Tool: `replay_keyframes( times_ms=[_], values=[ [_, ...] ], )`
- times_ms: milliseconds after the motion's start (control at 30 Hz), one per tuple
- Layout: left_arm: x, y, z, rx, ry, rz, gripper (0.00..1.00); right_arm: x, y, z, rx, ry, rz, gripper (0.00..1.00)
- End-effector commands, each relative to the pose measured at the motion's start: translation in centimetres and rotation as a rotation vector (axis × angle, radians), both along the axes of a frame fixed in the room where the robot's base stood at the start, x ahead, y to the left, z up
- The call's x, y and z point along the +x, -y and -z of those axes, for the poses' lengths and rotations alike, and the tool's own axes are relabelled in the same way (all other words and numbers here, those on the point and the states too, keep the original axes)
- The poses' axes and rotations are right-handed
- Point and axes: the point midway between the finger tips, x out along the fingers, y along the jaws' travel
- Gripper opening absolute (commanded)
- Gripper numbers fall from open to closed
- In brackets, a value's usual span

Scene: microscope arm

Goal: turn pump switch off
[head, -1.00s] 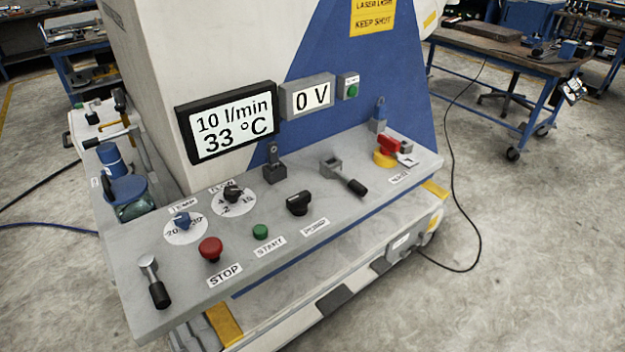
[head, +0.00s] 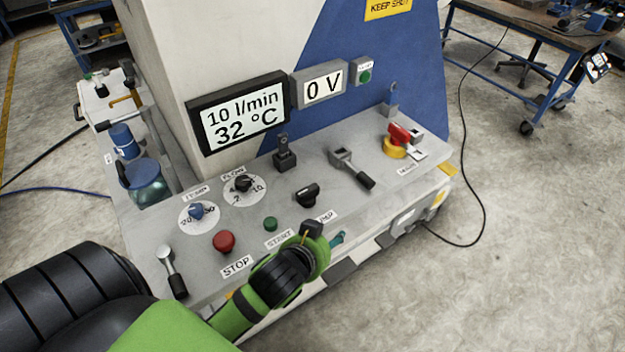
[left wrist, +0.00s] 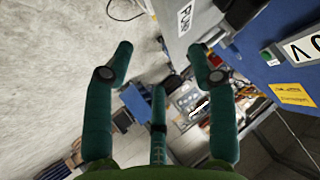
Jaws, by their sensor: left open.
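The pump switch (head: 307,195) is a black knob on the sloped grey panel (head: 250,205), above a partly covered PUMP label (head: 326,216). My left gripper (head: 322,238) is at the panel's front edge, just below and right of the switch, apart from it in the picture. Part of the gripper is hidden by its own wrist. In the left wrist view its teal fingers (left wrist: 160,52) are spread and empty. My right gripper is not in view.
Around the switch are a green START button (head: 270,224), a red STOP button (head: 224,242), a black lever (head: 352,170) and a red-yellow main switch (head: 397,142). The display (head: 238,115) reads 10 l/min and 32 °C. Open floor lies to the right.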

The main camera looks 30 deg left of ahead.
Motion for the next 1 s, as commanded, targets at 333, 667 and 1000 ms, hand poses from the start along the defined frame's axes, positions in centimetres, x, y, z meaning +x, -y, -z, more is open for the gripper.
replay_keyframes(
  times_ms=[333,667,1000],
  values=[
    [10.8,4.8,-14.2,0.303,0.685,0.304,0.57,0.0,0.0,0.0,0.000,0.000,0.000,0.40],
    [9.4,18.5,-22.6,0.856,1.378,1.114,0.57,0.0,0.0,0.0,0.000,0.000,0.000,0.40],
    [8.7,12.4,-9.3,1.415,1.068,2.297,0.57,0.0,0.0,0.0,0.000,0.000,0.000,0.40]
  ],
)
